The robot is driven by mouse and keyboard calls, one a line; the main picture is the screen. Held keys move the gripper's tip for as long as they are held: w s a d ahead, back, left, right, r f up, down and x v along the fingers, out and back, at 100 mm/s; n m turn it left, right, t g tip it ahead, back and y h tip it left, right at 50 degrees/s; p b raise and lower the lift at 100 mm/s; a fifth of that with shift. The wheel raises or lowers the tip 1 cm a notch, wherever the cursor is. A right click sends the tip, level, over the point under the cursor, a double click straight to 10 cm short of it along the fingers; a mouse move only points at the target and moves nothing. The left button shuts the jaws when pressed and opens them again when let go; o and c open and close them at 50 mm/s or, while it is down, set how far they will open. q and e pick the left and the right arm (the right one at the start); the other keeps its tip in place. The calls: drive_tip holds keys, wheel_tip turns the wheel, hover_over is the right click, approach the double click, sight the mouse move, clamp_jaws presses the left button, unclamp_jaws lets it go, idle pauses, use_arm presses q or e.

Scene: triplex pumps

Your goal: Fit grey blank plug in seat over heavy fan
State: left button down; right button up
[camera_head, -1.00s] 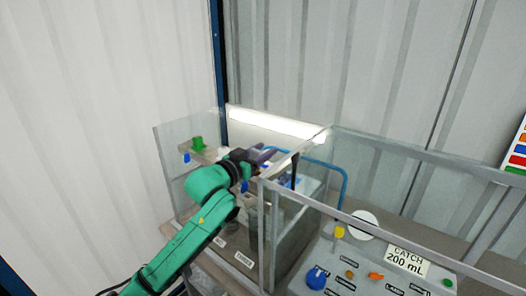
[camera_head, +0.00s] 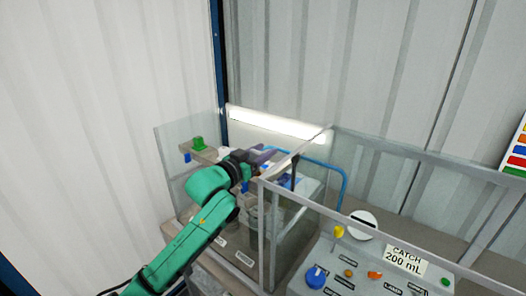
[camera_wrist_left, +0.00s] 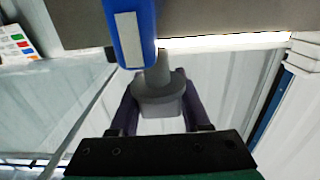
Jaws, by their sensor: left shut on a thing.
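My left gripper (camera_head: 270,156) reaches over the glass-walled enclosure, its dark fingers near the enclosure's middle. In the left wrist view the two purple fingers (camera_wrist_left: 158,88) are shut on a grey plug (camera_wrist_left: 158,104), which has a wide collar and a narrower stem pointing up in the picture. The stem's upper end is close to a blue part with a white strip (camera_wrist_left: 130,30) and a grey-brown surface (camera_wrist_left: 220,18); I cannot tell whether it touches. The plug is not clear in the head view. The seat and the heavy fan cannot be made out. My right gripper is not in view.
Glass panels (camera_head: 178,187) and grey frame rails (camera_head: 295,155) stand around the arm. A green part (camera_head: 198,143) sits on a shelf at the enclosure's left. A blue tube (camera_head: 343,185) arches at the right. A control panel with knobs (camera_head: 316,277) lies front right.

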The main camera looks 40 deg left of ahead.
sight(242, 184)
use_arm(q)
drive_tip(key=shift+f+b, duration=1.05)
drive_tip(key=shift+f, duration=0.85)
drive_tip(key=shift+c, duration=1.4)
unclamp_jaws()
drive_tip(key=shift+s, duration=0.1)
drive_tip(key=shift+s+f, duration=0.15)
drive_tip(key=shift+s, duration=0.15)
drive_tip(key=s+b, duration=0.2)
drive_tip(key=s, duration=0.6)
drive_tip(key=shift+s+d+b, duration=0.1)
drive_tip(key=shift+s+b, duration=0.15)
drive_tip(key=shift+b, duration=0.05)
drive_tip(key=s+p, duration=0.5)
drive_tip(key=shift+s+d+r+p, duration=0.1)
drive_tip(key=shift+s+r+p, duration=0.1)
drive_tip(key=shift+p, duration=0.15)
